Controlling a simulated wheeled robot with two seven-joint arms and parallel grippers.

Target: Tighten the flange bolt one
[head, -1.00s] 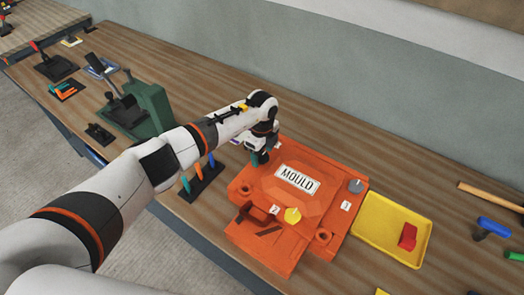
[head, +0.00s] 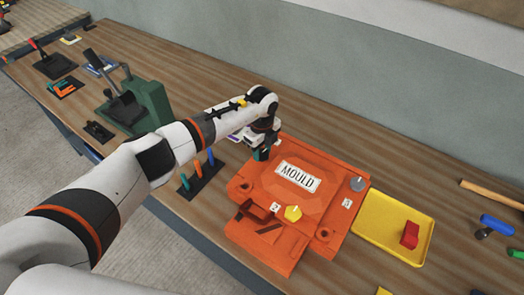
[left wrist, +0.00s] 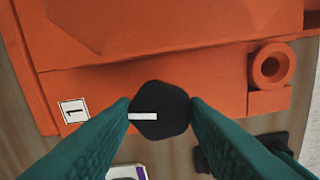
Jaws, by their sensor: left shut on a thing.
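The orange mould (head: 262,190) with its MOULD plate lies on the bench. My left gripper (left wrist: 159,108) is shut on a black, many-sided bolt head (left wrist: 160,122) with a white mark, beside the label 1 (left wrist: 73,110) at the mould's edge. In the head view my left gripper (head: 262,153) is over the mould's far left corner and hides this bolt. A yellow bolt head (head: 293,213) stands by the label 2, and a grey bolt head (head: 358,184) by the label 3. My right gripper is not in view.
A yellow tray (head: 376,238) with a red block (head: 410,235) stands right of the mould. A dark rack (head: 203,178) with coloured handles is on the left, near a green machine (head: 150,105). A hammer (head: 490,195) lies far right. The bench behind the mould is clear.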

